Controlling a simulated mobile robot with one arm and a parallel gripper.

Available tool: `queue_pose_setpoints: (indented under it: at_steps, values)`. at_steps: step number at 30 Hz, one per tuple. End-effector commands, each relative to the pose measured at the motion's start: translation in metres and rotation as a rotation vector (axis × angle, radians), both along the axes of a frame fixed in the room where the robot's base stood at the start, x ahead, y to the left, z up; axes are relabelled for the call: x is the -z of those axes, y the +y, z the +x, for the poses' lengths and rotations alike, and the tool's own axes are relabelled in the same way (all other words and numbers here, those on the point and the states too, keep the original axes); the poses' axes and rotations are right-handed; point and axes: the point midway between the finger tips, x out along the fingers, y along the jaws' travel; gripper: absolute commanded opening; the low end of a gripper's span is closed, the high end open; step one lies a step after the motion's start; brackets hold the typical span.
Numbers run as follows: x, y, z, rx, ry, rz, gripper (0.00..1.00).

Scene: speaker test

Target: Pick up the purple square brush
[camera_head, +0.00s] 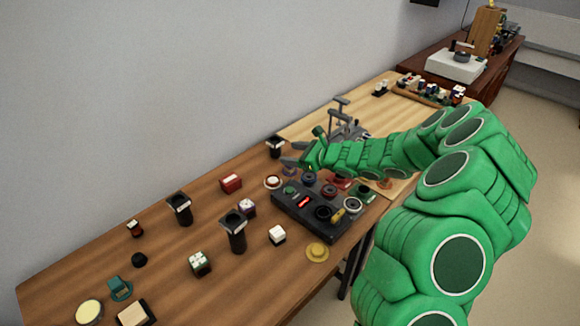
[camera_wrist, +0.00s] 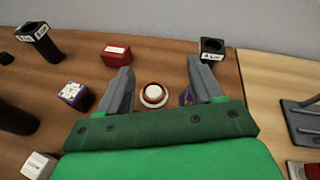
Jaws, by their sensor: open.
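A small purple block with a white patterned top (camera_head: 246,207) stands on the brown table; it looks like the purple square brush, though its bristles are not distinguishable. It also shows in the wrist view (camera_wrist: 72,96), left of my gripper's left finger and apart from it. My gripper (camera_head: 289,154) is over the table, behind the dark control box. In the wrist view my gripper (camera_wrist: 160,67) has its fingers wide apart with nothing held. A round white-topped button (camera_wrist: 154,94) shows between the fingers. Another purple bit (camera_wrist: 185,98) is mostly hidden by the right finger.
A red box (camera_head: 231,183) and a tall black holder (camera_head: 234,232) stand near the purple block. A white-topped cube (camera_head: 277,235) is to its right. The dark control box (camera_head: 311,211) has several knobs. Another black holder (camera_wrist: 211,50) stands beyond the right finger.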

Motion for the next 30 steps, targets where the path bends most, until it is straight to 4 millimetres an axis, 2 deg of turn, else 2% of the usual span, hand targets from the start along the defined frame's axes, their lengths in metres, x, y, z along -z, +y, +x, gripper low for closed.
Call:
queue_pose_setpoints:
  at_steps: [1, 3, 6, 9, 12, 26, 30]
  values:
    - [0.019, -0.011, 0.007, 0.045, 0.039, 0.011, 0.66]
    - [0.039, -0.026, 0.015, 0.105, 0.085, 0.026, 0.66]
    - [0.062, -0.044, 0.023, 0.171, 0.133, 0.041, 0.66]
    - [0.078, -0.056, 0.027, 0.215, 0.167, 0.052, 0.66]
    - [0.086, -0.061, 0.029, 0.236, 0.184, 0.058, 0.66]
    - [0.096, -0.041, 0.049, 0.238, 0.186, 0.057, 0.66]
    - [0.099, -0.029, 0.060, 0.237, 0.184, 0.054, 0.66]
